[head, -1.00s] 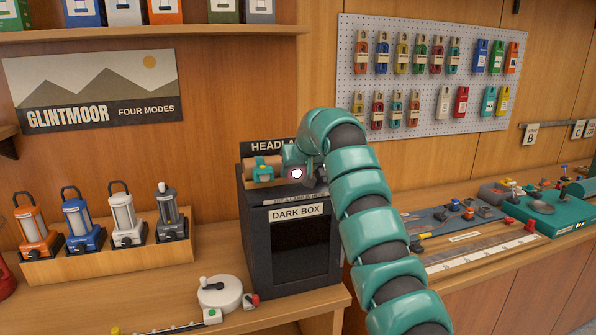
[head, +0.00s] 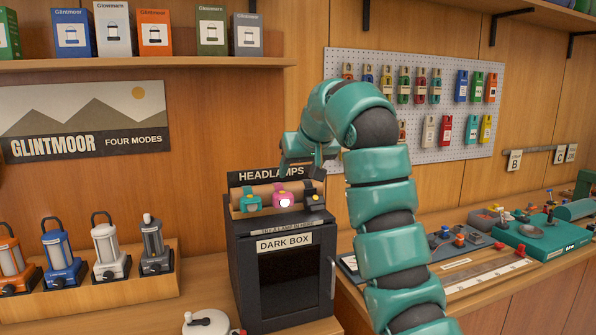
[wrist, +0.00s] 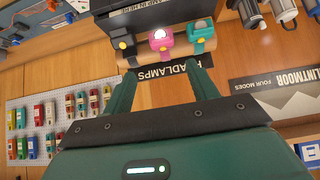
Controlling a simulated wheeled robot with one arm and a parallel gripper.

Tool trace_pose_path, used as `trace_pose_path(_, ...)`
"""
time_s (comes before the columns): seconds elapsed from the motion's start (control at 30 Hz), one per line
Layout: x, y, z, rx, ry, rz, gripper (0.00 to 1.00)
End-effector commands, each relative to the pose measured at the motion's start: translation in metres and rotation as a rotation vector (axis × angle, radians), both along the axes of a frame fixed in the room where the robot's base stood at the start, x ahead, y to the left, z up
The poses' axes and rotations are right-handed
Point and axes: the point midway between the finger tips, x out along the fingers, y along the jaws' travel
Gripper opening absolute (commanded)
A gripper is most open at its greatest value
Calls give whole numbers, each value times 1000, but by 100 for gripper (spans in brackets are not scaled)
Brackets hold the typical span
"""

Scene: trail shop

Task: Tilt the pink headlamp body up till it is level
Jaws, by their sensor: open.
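The pink headlamp (head: 281,192) is strapped on a tan horizontal roll (head: 262,190) above the dark box, between a teal headlamp (head: 250,201) and a black one (head: 312,194). Its round lens glows white and faces out from the roll; I cannot tell its exact tilt. The wrist view shows the pink headlamp (wrist: 165,46) upside down, beyond my fingertips.
The black dark box (head: 243,270) stands below the roll. Lanterns (head: 105,245) in a wooden rack are at the left. A pegboard (head: 490,145) with hanging items is behind my arm. A bench with tools and a teal scale (head: 545,232) is at the right.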

Motion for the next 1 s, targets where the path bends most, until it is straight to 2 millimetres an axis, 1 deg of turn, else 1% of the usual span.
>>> trace_pose_path(0.03,-1,-3,4,-1,-1,-4,58)
trace_pose_path(0.3,-8,-5,11,-2,1,-3,58)
trace_pose_path(0.6,-14,-5,11,0,5,-1,58)
trace_pose_path(1.0,-15,-5,11,-2,5,3,58)
